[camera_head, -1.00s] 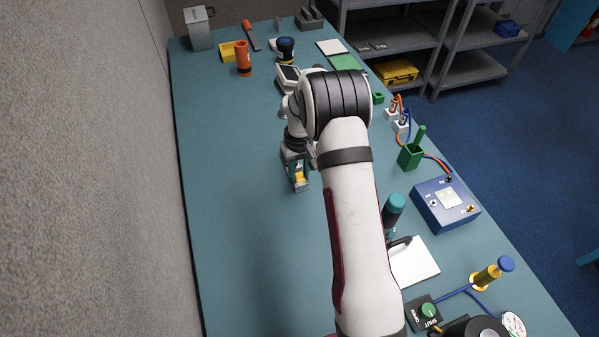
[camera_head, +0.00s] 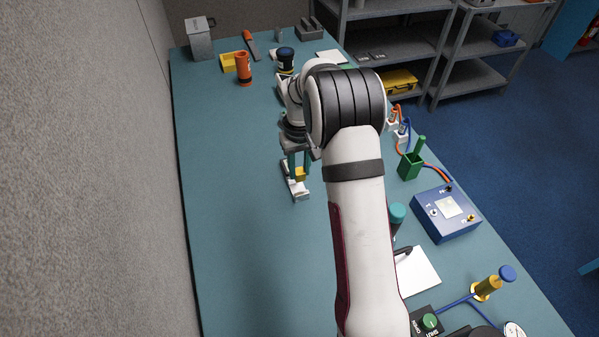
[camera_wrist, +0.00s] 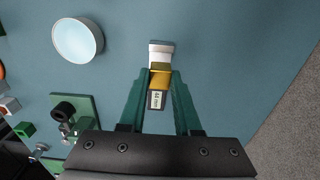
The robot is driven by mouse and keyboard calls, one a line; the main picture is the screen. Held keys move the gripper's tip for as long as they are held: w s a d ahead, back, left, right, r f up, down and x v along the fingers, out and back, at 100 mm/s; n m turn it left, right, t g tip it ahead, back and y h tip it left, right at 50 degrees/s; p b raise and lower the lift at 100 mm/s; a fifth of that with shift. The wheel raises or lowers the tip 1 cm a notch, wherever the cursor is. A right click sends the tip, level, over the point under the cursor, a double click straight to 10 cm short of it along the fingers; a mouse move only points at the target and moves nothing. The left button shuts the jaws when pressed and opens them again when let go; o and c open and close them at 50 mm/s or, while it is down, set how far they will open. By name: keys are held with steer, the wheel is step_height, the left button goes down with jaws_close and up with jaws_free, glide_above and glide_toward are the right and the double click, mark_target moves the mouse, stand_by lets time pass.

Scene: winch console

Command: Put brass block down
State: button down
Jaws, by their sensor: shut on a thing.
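The brass block (camera_head: 300,173) shows as a small yellow piece between the teal fingers of my gripper (camera_head: 298,170), left of my arm in the head view. In the wrist view the brass block (camera_wrist: 160,78) sits between the fingertips of my gripper (camera_wrist: 160,82), which is shut on it. A label with dark print shows on its near face. A pale silvery piece (camera_wrist: 161,48) shows just beyond the block, and also beneath it in the head view (camera_head: 299,190). I cannot tell whether block and pale piece touch. The fingers hide the block's sides.
The teal bench (camera_head: 240,230) is clear left of my gripper. An orange cylinder (camera_head: 243,69) and yellow bin (camera_head: 229,62) stand at the far end. A green holder (camera_head: 411,164) and blue box (camera_head: 445,212) line the right side. A grey wall (camera_head: 90,180) borders the left.

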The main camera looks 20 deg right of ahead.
steer(key=shift+r, duration=0.45)
